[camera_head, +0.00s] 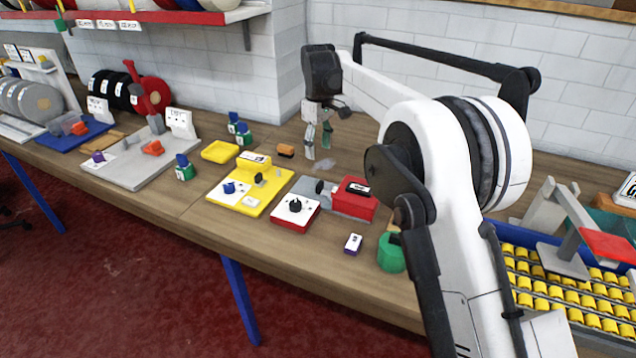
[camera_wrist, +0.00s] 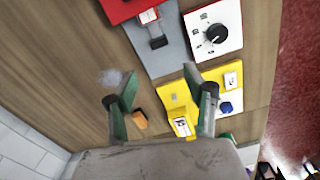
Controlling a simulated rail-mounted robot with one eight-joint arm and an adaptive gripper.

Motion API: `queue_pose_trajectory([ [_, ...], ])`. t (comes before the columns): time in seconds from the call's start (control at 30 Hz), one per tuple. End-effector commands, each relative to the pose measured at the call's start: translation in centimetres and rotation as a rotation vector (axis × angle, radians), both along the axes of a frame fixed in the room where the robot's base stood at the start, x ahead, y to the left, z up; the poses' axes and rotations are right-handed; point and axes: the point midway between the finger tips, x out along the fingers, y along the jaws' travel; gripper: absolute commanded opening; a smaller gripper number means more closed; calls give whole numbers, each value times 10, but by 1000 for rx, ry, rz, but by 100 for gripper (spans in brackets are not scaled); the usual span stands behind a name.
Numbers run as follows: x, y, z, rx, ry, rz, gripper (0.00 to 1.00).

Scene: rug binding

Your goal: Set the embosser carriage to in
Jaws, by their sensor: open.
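No readable label names the embosser. The likeliest candidate is a red box (camera_head: 354,203) on a grey base (camera_head: 309,186), with a dark piece on the base. In the wrist view the grey base (camera_wrist: 177,57) carries a dark slider-like block (camera_wrist: 157,40) with a white label, and the red part (camera_wrist: 120,8) is at the top edge. My gripper (camera_head: 318,143) is over the back of the bench, behind the grey base and a yellow device (camera_head: 250,193). In the wrist view my gripper (camera_wrist: 163,92) has its fingers spread, with nothing between them.
A red-and-white box with a black dial (camera_head: 295,206) stands in front of the grey base. An orange-and-black block (camera_head: 286,151) and a yellow tray (camera_head: 220,151) lie near the wall. A green cylinder (camera_head: 391,253) and a small white-and-purple block (camera_head: 353,243) are at the right.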

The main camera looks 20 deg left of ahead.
Motion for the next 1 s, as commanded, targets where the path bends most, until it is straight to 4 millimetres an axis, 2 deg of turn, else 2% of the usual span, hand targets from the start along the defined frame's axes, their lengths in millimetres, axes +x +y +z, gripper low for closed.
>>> queue_pose_trajectory([
  [0.17,0,1,2,0,0,182,48],
  [0.37,0,1,-5,0,0,228,48],
  [0.47,0,1,-17,0,0,227,48],
  [1.0,0,1,-112,0,0,225,48],
])
